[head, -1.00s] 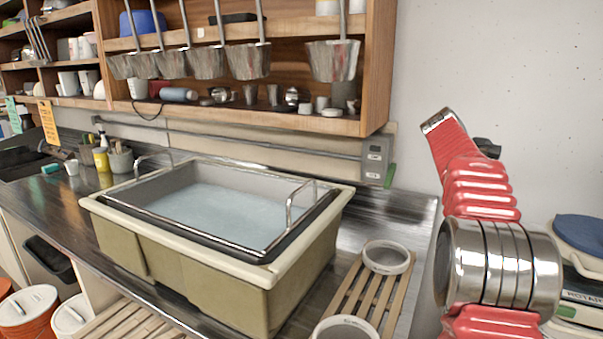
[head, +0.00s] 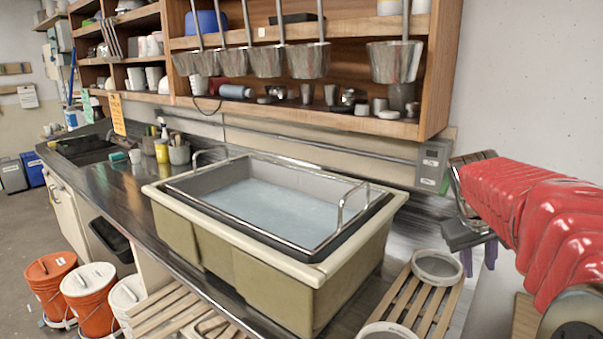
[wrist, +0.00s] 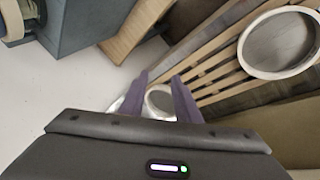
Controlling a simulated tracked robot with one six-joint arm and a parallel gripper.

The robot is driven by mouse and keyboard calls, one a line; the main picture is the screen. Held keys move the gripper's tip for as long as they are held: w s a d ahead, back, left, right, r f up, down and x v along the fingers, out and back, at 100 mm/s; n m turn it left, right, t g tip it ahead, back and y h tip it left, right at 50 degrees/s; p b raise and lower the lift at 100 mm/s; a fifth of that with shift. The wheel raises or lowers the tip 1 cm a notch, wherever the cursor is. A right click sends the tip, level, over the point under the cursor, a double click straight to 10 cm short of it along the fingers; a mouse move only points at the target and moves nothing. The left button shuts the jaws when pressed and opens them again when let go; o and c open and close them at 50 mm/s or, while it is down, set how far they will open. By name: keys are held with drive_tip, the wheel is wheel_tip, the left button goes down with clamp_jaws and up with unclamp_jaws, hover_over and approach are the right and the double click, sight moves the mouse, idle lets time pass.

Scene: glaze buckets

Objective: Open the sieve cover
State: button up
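A round sieve with a pale rim and grey mesh (head: 437,265) lies on a slatted wooden rack (head: 417,315). A second pale-rimmed sieve (head: 388,331) is nearer and cut off by the bottom edge. I cannot make out a separate cover on either. My gripper (head: 478,260) hangs right of the far sieve, its purple fingers apart and pointing down. In the wrist view the fingers (wrist: 160,88) are spread. A small round grey disc with a pale rim (wrist: 159,100) shows between them, apparently beyond the tips. A large sieve (wrist: 278,43) is at the upper right.
A large basin of pale blue liquid (head: 190,213) with metal handles stands on the steel counter left of the rack. Orange buckets (head: 88,287) stand on the floor at left. A blue-grey box (wrist: 85,35) shows at the wrist view's upper left.

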drive_tip(key=s+a+f+t+y, duration=0.1)
drive_tip(key=s+a+f+y, duration=0.1)
drive_tip(key=s+a, duration=0.8)
drive_tip(key=s+a+f+t+y, duration=0.2)
drive_tip(key=s+a+f, duration=0.2)
drive_tip(key=s+a, duration=0.7)
drive_tip(key=a, duration=0.4)
drive_tip(key=shift+a+f+n+y, duration=0.2)
drive_tip(key=shift+f+n+y, duration=0.1)
drive_tip(key=shift+f, duration=0.05)
drive_tip(key=shift+s, duration=0.1)
drive_tip(key=shift+c, duration=0.5)
